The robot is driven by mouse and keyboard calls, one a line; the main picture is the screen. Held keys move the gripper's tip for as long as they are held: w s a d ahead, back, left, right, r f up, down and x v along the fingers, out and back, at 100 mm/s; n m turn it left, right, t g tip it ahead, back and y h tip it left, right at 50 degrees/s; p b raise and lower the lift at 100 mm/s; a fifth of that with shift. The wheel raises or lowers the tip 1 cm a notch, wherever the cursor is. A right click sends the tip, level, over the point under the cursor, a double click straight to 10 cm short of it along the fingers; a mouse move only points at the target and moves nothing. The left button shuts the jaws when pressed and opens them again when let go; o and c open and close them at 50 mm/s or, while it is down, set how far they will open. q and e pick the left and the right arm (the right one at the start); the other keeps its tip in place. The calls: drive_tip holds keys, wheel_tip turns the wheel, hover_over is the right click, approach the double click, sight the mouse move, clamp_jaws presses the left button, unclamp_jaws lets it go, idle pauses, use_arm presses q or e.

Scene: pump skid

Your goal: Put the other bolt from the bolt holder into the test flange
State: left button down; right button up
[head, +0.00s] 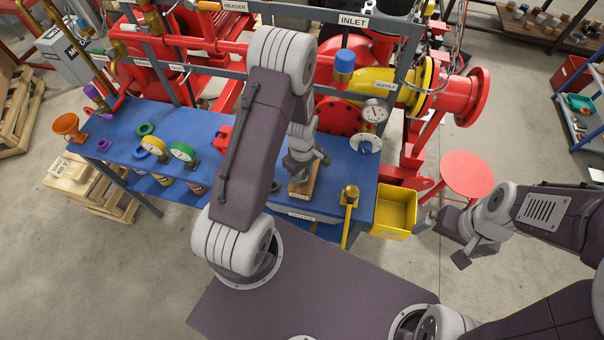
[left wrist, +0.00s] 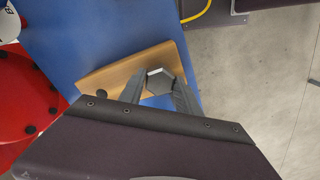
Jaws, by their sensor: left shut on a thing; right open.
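The wooden bolt holder (head: 303,188) lies on the blue table, and its light wood also shows in the left wrist view (left wrist: 104,77). My left gripper (left wrist: 158,92) is over the holder and shut on a grey hex-headed bolt (left wrist: 159,80). The bolt's shank is hidden, so I cannot tell whether it still sits in the holder. In the head view my left gripper (head: 304,168) partly hides the holder. A red flange disc with dark holes (head: 338,114) stands behind the holder, probably the test flange. My right gripper (head: 442,240) is open and empty, right of the table.
A yellow-handled valve (head: 349,198) stands right of the holder, near a yellow bin (head: 394,212) at the table's edge. A gauge (head: 375,112) and a grey flange (head: 366,143) stand behind. Coloured gauges (head: 183,152) stand to the left. A red stool (head: 466,174) is right.

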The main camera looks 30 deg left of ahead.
use_arm(q)
drive_tip(key=shift+r+p, duration=2.3)
drive_tip(key=shift+r, duration=0.7)
